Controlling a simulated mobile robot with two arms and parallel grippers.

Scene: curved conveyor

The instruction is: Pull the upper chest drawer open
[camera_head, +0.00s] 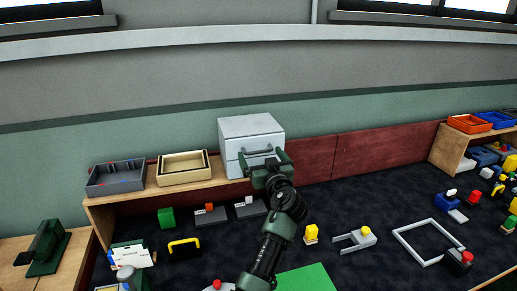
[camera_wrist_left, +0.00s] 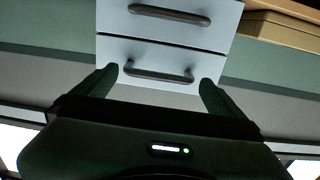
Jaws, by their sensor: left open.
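The white two-drawer chest (camera_head: 246,128) stands on the wooden shelf at the back, and its drawers look shut. The wrist view shows it upside down, so the upper drawer (camera_wrist_left: 205,66) lies below the other drawer there. The upper drawer's grey bar handle (camera_wrist_left: 157,75) is in front of my left gripper (camera_wrist_left: 158,85). My left gripper is open, with one dark green finger near each end of the handle; I cannot tell whether they touch it. In the head view my left gripper (camera_head: 264,162) covers part of the chest front. My right gripper is not in view.
A cream tray (camera_head: 183,180) and a grey bin (camera_head: 117,190) stand left of the chest on the shelf (camera_head: 95,213). A dark red panel (camera_head: 360,151) runs to its right. Blocks and fixtures lie on the dark surface below, around my left arm.

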